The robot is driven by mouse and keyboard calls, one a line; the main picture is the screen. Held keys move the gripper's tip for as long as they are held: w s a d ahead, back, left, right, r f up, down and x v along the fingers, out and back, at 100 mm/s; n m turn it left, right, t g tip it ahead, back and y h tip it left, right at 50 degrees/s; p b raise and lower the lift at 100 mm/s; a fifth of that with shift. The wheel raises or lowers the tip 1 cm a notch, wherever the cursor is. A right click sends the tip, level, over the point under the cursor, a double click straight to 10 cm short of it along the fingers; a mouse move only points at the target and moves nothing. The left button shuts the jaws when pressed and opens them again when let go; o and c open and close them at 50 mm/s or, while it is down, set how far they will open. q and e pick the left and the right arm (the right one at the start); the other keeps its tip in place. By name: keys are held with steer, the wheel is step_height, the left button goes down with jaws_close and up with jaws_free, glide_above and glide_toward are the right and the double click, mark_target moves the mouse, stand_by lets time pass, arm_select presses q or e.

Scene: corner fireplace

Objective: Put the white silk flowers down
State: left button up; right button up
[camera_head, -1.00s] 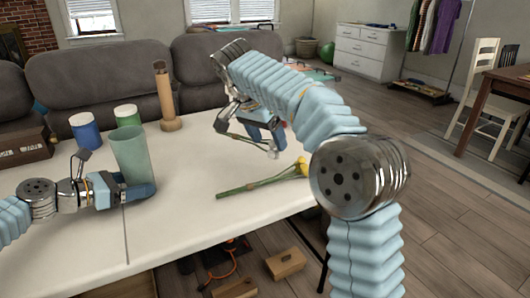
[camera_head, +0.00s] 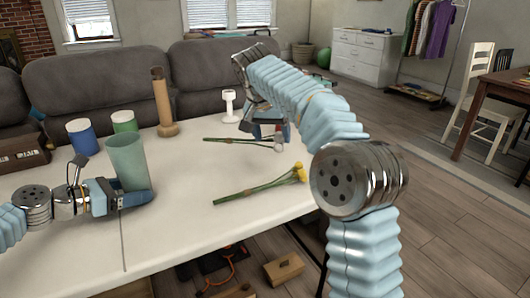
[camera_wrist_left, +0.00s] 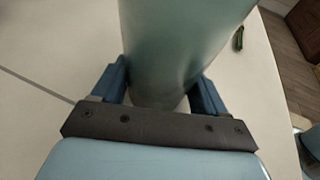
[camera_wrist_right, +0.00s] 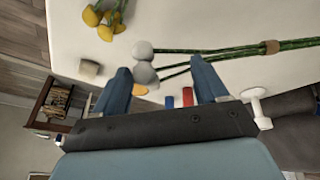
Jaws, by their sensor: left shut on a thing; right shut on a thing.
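The white silk flowers (camera_head: 242,140) are low over or on the white table, stems pointing left and pale blooms at the right; contact with the table is unclear. My right gripper (camera_head: 266,128) is at their bloom end. In the right wrist view the white blooms (camera_wrist_right: 145,73) and upper stems show at its blue fingers, shut on the flowers. My left gripper (camera_head: 133,196) is shut around the green vase (camera_head: 126,158), which stands upright; the left wrist view shows the vase (camera_wrist_left: 180,45) between both fingers. Yellow flowers (camera_head: 262,188) lie nearer on the table.
The white table (camera_head: 185,240) has a blue jar (camera_head: 84,138), a green jar (camera_head: 124,121), a wooden candle holder (camera_head: 163,105) and a white holder (camera_head: 229,106) along the back. A grey sofa (camera_head: 110,80) stands behind. The table's middle is clear.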

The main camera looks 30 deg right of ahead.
mark_target(271, 150)
steer(key=shift+f, duration=2.6)
steer(key=o, duration=1.4)
steer(key=shift+f, duration=0.1)
steer(key=v, duration=1.2)
